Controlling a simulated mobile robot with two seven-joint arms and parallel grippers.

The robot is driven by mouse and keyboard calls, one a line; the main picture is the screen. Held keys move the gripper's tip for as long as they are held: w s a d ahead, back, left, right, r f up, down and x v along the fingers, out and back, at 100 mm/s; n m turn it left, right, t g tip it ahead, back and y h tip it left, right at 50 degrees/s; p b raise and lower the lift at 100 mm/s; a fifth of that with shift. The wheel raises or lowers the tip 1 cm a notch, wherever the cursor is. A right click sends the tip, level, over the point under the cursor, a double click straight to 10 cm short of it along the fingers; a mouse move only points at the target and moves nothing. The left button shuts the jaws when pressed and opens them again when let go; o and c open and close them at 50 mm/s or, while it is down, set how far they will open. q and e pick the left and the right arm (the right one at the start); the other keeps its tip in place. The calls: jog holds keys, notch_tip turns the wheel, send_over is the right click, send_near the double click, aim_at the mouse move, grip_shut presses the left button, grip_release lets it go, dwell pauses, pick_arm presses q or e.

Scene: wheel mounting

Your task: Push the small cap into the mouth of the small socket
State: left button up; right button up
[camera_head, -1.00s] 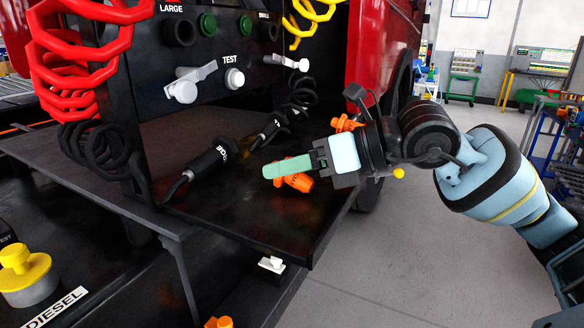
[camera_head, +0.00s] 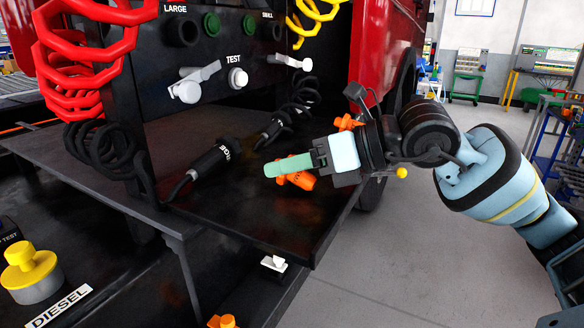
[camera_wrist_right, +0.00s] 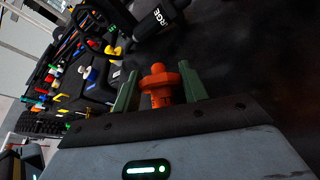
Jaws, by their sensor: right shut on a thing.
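An orange cap (camera_head: 298,181) is at the green fingers of my right gripper (camera_head: 290,166), low over the black shelf. The right wrist view shows the orange cap (camera_wrist_right: 158,85) between the two fingertips (camera_wrist_right: 160,88), and the gripper is shut on it. Its lower part is hidden by the gripper body. The small socket (camera_head: 276,32) is a dark round opening on the black panel, under a partly readable label, up and left of the gripper. The gripper is well apart from it. My left gripper is not in view.
A second orange piece (camera_head: 346,122) shows behind my right wrist. Black plugs (camera_head: 211,158) with coiled cables lie on the shelf (camera_head: 240,225). White levers (camera_head: 189,84) stick out from the panel. Red coils (camera_head: 80,50) hang left and a yellow coil (camera_head: 312,14) hangs near the small socket.

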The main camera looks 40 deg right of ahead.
jog(key=shift+r+p, duration=0.5)
jog(key=shift+r, duration=1.15)
jog(key=shift+s+d+f+b, duration=0.2)
jog(key=shift+s+d+b, duration=0.1)
jog(key=shift+d+b, duration=0.1)
jog(key=shift+s+d+b, duration=0.3)
jog(key=shift+s+b, duration=0.15)
jog(key=shift+s, duration=0.05)
jog(key=shift+s+d+b, duration=0.55)
jog(key=shift+s+b, duration=0.25)
jog(key=shift+b, duration=0.25)
jog(key=v, duration=0.1)
jog(key=b+v, duration=0.2)
jog(key=shift+s+d+f, duration=0.1)
jog(key=shift+s+f, duration=0.1)
jog(key=shift+s, duration=0.1)
jog(key=f+b+v, duration=0.1)
jog(key=f+v, duration=0.1)
jog(key=v, duration=0.6)
jog(key=shift+s+d+b, duration=0.3)
jog(key=shift+s+b, duration=0.05)
jog(key=shift+s, duration=0.15)
jog(key=shift+r, duration=0.1)
